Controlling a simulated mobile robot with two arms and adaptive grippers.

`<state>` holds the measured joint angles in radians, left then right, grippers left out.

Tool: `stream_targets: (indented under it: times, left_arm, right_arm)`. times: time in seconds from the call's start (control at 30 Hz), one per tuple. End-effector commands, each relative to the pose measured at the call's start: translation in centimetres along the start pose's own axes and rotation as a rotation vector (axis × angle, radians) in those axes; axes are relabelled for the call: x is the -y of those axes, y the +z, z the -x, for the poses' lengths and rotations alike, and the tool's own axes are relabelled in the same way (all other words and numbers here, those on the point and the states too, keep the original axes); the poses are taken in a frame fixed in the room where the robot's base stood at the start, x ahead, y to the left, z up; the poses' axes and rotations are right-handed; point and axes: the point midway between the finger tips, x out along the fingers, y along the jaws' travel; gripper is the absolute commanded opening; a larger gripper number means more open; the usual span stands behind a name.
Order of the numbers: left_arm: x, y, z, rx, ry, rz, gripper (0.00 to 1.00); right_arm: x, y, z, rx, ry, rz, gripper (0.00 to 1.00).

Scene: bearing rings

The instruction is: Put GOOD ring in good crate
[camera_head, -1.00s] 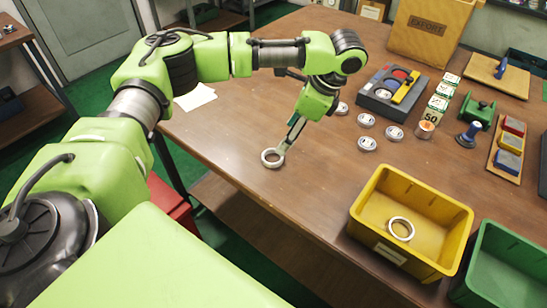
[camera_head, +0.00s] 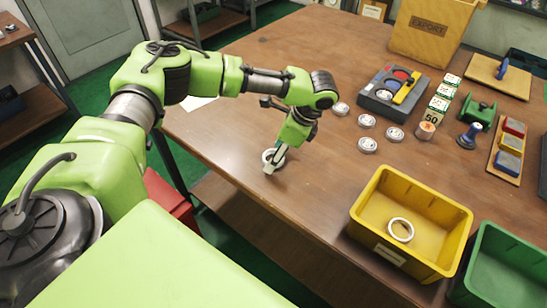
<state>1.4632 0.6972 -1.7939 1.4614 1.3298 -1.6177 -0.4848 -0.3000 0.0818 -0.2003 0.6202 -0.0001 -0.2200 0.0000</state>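A steel bearing ring (camera_head: 265,155) lies on the wooden table, left of the crates, partly hidden by my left gripper. My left gripper (camera_head: 272,164) points down over the ring with its fingertips at the ring's near side. Whether the fingers are apart or closed on it does not show. A yellow crate (camera_head: 364,218) at the front right holds another ring (camera_head: 400,230) on its floor. A green crate (camera_head: 485,238) stands to its right, partly cut off by the frame edge. Its visible inside looks empty. The yellow crate's label cannot be read. My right gripper is not in view.
Several small round tins (camera_head: 367,144) stand behind the yellow crate. Farther back are a dark case (camera_head: 372,100), a stamp (camera_head: 469,138), stacked "50" boxes (camera_head: 436,108) and a yellow EXPORT box (camera_head: 427,50). The table between ring and yellow crate is clear.

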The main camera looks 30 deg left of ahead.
Motion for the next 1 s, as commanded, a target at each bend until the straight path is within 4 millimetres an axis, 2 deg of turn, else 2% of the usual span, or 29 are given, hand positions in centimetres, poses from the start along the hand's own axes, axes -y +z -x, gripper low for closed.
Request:
stream_targets:
  times: [0.03,0.2,0.27,0.3,0.67,0.83,1.0]
  left_arm:
    - [0.0,0.0,0.0,0.0,0.0,0.0,0.59]
    - [0.0,0.0,0.0,0.0,0.0,0.0,0.18]
    - [0.0,0.0,0.0,0.0,0.0,0.0,0.18]
    - [0.0,0.0,0.1,0.0,0.0,0.0,0.15]
    - [0.0,0.3,0.8,0.0,0.0,0.0,0.15]
    - [-0.1,1.1,3.3,-0.004,-0.002,0.0,0.15]
    - [-2.9,0.9,7.8,-0.004,-0.005,-0.005,0.15]
  right_arm:
    - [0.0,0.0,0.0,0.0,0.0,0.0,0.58]
    - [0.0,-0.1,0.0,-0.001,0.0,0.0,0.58]
    - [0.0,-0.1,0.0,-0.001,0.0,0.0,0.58]
    - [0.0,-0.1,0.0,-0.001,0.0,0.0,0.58]
    - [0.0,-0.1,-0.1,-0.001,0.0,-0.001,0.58]
    - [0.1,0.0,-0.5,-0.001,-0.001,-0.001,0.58]
    - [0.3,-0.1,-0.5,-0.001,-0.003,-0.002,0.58]
